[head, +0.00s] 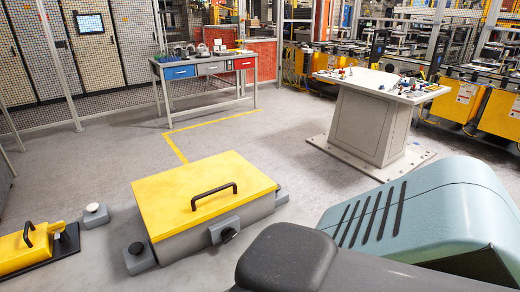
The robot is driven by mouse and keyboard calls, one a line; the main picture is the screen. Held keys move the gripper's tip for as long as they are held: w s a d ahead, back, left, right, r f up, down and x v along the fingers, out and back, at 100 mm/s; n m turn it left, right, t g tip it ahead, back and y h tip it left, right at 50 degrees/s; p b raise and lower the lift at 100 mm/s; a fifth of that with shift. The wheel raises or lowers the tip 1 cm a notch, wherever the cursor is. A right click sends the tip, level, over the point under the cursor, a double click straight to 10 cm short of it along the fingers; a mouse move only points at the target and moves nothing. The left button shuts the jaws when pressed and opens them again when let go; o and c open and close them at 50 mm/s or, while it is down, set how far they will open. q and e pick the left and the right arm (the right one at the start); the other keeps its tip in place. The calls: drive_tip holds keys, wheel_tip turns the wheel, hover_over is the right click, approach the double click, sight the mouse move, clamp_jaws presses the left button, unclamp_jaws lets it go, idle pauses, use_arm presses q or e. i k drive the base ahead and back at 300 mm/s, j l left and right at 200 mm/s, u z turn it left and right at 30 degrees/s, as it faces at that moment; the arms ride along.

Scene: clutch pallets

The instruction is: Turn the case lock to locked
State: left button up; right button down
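A grey case with a yellow lid (165,195) sits low in the middle foreground. Its lid is shut and has a black arched handle on top. A dark round knob (229,234) sits on a grey block on the case's front right face; it looks like the lock, but its turned position is too small to tell. Another grey block with a dark round top (136,248) is at the case's near left corner. Neither of my grippers is in view.
A yellow piece with a black handle (20,250) lies on a dark plate at left, near a pale round knob (95,208). A grey pedestal table (370,118) with small parts stands right. A workbench (205,70) is at the back. Floor between them is clear.

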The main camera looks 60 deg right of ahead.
sight(226, 235)
drive_tip(key=i+j+z, duration=0.1)
drive_tip(key=z, duration=0.4)
drive_tip(key=j+z, duration=0.25)
drive_tip(key=z, duration=0.25)
drive_tip(key=i+j+z, duration=0.1)
drive_tip(key=j+z, duration=0.15)
drive_tip(key=z, duration=0.2)
drive_tip(key=j+z, duration=0.2)
drive_tip(key=z, duration=0.3)
drive_tip(key=j+z, duration=0.2)
drive_tip(key=z, duration=0.3)
